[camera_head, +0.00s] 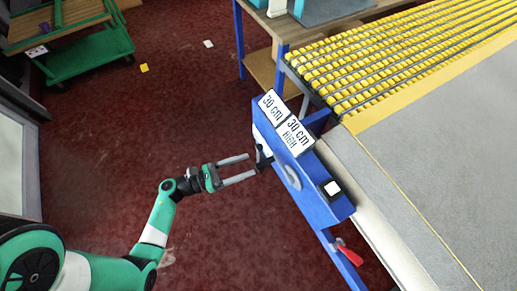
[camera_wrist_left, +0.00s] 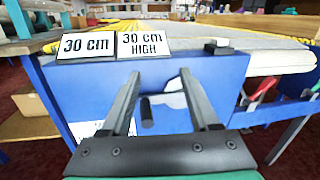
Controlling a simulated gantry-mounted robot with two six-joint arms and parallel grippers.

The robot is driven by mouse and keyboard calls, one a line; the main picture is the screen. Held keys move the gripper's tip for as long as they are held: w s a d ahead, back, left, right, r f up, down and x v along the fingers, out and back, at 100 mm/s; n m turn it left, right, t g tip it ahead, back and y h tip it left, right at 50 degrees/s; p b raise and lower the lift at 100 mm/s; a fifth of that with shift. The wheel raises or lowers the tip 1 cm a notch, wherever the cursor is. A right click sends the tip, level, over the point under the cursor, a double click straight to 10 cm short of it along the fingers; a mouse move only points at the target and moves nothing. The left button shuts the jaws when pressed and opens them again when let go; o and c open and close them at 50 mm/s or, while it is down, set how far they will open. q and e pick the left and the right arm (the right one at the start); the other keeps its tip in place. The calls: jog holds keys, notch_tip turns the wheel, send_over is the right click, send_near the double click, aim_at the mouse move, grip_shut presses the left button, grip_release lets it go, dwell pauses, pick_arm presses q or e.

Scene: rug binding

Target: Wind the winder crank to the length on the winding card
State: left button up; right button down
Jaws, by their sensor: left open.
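The blue winder box (camera_head: 318,185) stands at the table's edge. Its black crank handle (camera_head: 263,157) sticks out toward my left gripper (camera_head: 253,165). That gripper is open, its two fingertips just short of the handle. In the left wrist view the dark crank knob (camera_wrist_left: 147,113) shows between the open fingers (camera_wrist_left: 161,78), with a pale disc (camera_wrist_left: 173,92) behind; I cannot tell whether they touch. Two white cards stand on the box: one reads "30 cm" (camera_head: 271,105), the other "30 cm HIGH" (camera_head: 296,136). My right gripper is not in view.
A black block with a white top (camera_head: 332,188) sits on the box's near end. A red lever (camera_head: 348,253) is below it. The roller table with yellow rollers (camera_head: 390,60) and grey sheet (camera_head: 440,140) lies right. A green cart (camera_head: 85,55) stands far left; the floor between is mostly clear.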

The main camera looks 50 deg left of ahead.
aim_at(261, 165)
pick_arm(q)
jog(key=s+a+f+n+y+b, duration=0.1)
jog(key=s+f+n+y+b, duration=0.15)
jog(key=f, duration=0.35)
jog(key=s+a+f+n+y+b, duration=0.1)
jog(key=f+b, duration=0.2)
jog(key=f, duration=0.3)
jog(key=w, duration=0.3)
jog(key=w+d+b, duration=0.1)
jog(key=w, duration=0.3)
jog(key=w+r, duration=0.1)
jog(key=w, duration=0.3)
jog(key=shift+w+d+b, duration=0.15)
jog(key=shift+d+b, duration=0.15)
jog(key=shift+b, duration=0.1)
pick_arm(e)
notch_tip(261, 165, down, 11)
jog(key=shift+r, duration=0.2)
pick_arm(q)
jog(key=shift+c, duration=0.2)
grip_shut()
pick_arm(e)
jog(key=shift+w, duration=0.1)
